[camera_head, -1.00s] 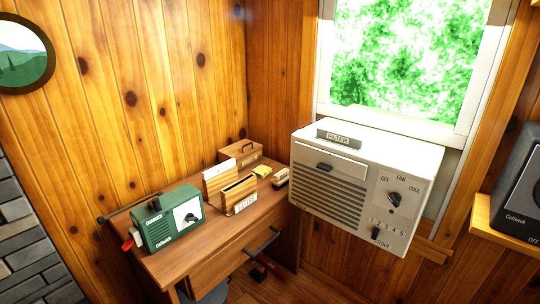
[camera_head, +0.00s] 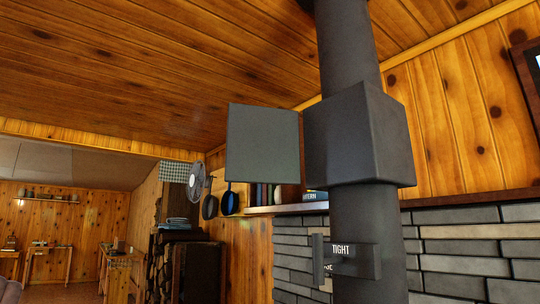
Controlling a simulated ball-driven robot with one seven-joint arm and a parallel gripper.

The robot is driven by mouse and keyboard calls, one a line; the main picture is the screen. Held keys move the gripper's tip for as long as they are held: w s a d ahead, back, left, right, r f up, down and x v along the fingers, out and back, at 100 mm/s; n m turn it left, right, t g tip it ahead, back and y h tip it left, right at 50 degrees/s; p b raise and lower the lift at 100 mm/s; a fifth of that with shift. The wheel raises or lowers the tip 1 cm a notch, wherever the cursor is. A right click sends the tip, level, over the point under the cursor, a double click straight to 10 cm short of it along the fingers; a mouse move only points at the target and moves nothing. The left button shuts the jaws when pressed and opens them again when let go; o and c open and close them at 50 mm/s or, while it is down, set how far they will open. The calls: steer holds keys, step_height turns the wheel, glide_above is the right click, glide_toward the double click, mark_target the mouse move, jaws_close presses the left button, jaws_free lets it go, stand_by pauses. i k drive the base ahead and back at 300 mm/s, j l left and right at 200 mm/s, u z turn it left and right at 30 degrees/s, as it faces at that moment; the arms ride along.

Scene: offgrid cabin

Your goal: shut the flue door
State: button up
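The flue door (camera_head: 262,143) is a flat grey square panel in the head view, left of the middle. It stands open, swung out to the left of the dark grey flue box (camera_head: 358,135). The box sits around the round black stovepipe (camera_head: 345,40). The box's opening is not clearly visible from this angle. Lower on the pipe is a dark fitting marked "TIGHT" (camera_head: 352,258), with an upright handle at its left. My gripper is not in view.
A grey brick wall (camera_head: 460,250) with a dark ledge stands behind the pipe. A shelf of books (camera_head: 262,195), hanging pans (camera_head: 229,203) and a fan (camera_head: 196,182) are further back. Far left, the room opens out with small tables (camera_head: 50,250).

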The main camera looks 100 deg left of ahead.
mark_target(262, 146)
steer(key=k+j+u, duration=0.5)
steer(key=j, duration=0.25)
steer(key=k+j+u, duration=0.1)
steer(key=j+u, duration=0.15)
steer(key=j, duration=0.15)
